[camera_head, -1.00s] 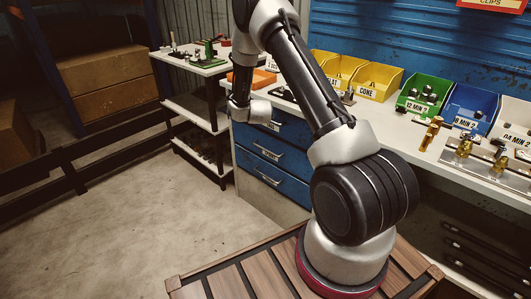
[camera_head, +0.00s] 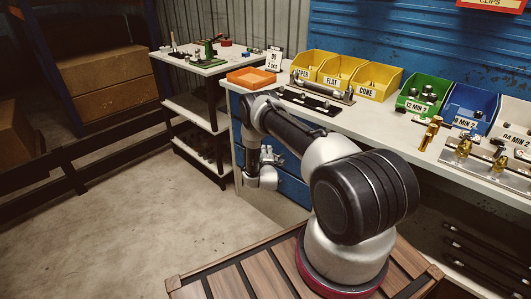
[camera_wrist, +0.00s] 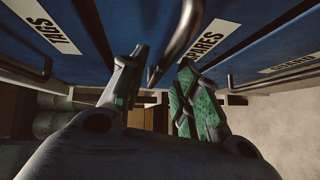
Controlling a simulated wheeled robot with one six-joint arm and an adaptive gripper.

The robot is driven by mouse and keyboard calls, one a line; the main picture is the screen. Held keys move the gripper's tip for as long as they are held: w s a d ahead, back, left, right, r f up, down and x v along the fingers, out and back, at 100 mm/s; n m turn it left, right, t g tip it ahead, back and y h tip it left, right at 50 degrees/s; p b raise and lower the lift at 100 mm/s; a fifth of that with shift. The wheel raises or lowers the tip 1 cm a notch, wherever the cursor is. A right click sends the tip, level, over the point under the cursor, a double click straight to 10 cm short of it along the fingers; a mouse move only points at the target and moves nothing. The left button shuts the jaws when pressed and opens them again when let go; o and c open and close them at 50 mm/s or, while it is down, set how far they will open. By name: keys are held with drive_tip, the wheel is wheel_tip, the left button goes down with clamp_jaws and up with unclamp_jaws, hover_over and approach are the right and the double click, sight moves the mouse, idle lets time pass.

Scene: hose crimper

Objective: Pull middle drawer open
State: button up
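The blue drawer unit (camera_head: 292,188) stands under the left end of the workbench, largely hidden by my arm in the head view. In the wrist view, the middle drawer bears a SPARES label (camera_wrist: 203,42), with a JIGS label (camera_wrist: 48,35) on the drawer to its left. A curved metal handle (camera_wrist: 181,38) stands out beside the SPARES label. My gripper (camera_wrist: 163,62) is open, its green-padded fingers apart, facing the drawer fronts. The handle lies in line with the gap between the fingertips; contact cannot be told. In the head view my gripper (camera_head: 266,160) is low in front of the drawers.
An orange tray (camera_head: 251,78), yellow bins (camera_head: 343,72) and metal fixtures (camera_head: 318,98) stand on the worktop above. A shelf cart (camera_head: 202,105) stands to the left. The floor (camera_head: 130,210) in front of the drawers is clear.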

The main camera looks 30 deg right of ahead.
drive_tip(key=shift+x, duration=0.75)
clamp_jaws()
drive_tip(key=shift+a, duration=0.1)
drive_tip(key=s+a, duration=0.4)
drive_tip(key=a, duration=0.8)
drive_tip(key=s+a, duration=0.4)
drive_tip(key=a, duration=0.8)
drive_tip(key=shift+s, duration=0.4)
drive_tip(key=shift+a, duration=0.1)
unclamp_jaws()
